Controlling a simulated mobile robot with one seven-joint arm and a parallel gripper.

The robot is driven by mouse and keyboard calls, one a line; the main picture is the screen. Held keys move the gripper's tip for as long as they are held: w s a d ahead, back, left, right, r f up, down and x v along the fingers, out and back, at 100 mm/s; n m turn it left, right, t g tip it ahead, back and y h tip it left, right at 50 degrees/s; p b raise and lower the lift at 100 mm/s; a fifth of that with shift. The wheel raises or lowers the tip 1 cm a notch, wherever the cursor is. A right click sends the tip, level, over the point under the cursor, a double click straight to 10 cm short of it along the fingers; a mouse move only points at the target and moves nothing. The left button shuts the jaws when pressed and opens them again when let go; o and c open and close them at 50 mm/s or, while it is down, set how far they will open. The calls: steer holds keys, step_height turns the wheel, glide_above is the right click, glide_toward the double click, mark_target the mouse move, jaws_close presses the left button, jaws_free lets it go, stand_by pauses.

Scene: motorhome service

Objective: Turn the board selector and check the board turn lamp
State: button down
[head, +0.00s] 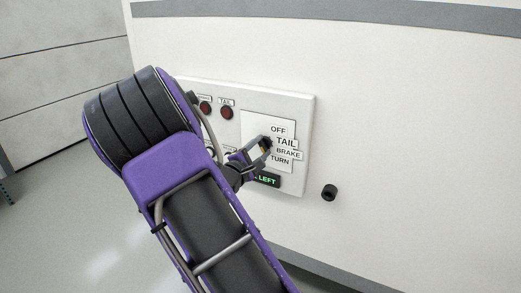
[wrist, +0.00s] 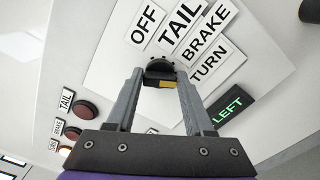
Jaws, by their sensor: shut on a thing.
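The selector (wrist: 160,66) is a dark knob with a yellow mark, on a white plate (head: 256,126) labelled OFF, TAIL, BRAKE and TURN. My gripper (wrist: 159,76) is shut on the knob, one grey finger on each side. In the head view my gripper (head: 262,146) reaches the knob from the left. I cannot tell which label the knob points to. The TAIL lamp (wrist: 85,113) and BRAKE lamp (wrist: 73,133) are dark red.
A green lit LEFT display (head: 267,180) sits below the plate. A black round fitting (head: 329,192) sticks out of the white wall right of the board (head: 305,120). My arm hides the board's lower left. Grey floor is open at left.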

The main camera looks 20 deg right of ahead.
steer(key=shift+c, duration=1.4)
jaws_free()
steer(key=p+v, duration=0.1)
steer(key=v, duration=1.6)
steer(key=shift+s+a, duration=0.15)
